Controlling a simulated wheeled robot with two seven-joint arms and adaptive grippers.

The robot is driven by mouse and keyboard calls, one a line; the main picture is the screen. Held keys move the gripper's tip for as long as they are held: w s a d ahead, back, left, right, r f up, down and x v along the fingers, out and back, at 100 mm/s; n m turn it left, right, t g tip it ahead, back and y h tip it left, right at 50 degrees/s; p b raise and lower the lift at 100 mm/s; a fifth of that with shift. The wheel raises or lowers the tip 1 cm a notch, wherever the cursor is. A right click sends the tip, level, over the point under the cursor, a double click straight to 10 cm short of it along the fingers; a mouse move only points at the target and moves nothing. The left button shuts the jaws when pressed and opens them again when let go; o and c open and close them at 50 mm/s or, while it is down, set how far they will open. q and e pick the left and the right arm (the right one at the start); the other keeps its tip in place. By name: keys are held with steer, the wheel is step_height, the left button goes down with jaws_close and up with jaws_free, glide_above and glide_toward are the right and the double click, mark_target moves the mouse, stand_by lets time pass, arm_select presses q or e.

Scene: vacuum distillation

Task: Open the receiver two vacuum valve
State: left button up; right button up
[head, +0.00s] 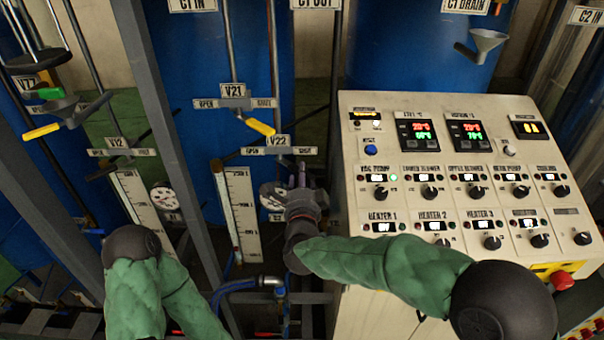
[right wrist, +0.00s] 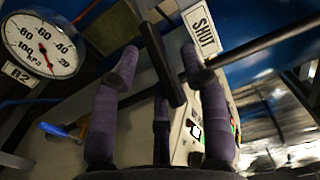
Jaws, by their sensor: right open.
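The V22 sign (head: 278,140) marks a valve at the middle of the head view, with an OPEN plate (head: 252,151) on its left and a SHUT plate (head: 305,150) on its right. My right gripper (head: 301,178) is just below the SHUT plate and hides much of the valve. In the right wrist view, my right gripper (right wrist: 160,72) is open, with a dark lever (right wrist: 155,45) between its fingers. Whether any finger touches the lever I cannot tell. The SHUT plate (right wrist: 203,30) is beside the right finger. My left gripper is out of view.
A pressure gauge (right wrist: 45,48) marked R2 is left of the fingers. The control panel (head: 455,125) stands close on the right. A grey post (head: 160,110) stands left of the valve. The V21 valve's yellow handle (head: 261,128) is just above left. A level scale (head: 240,215) is below.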

steer(key=shift+w, duration=0.95)
jaws_close()
steer(key=shift+s+a, duration=0.1)
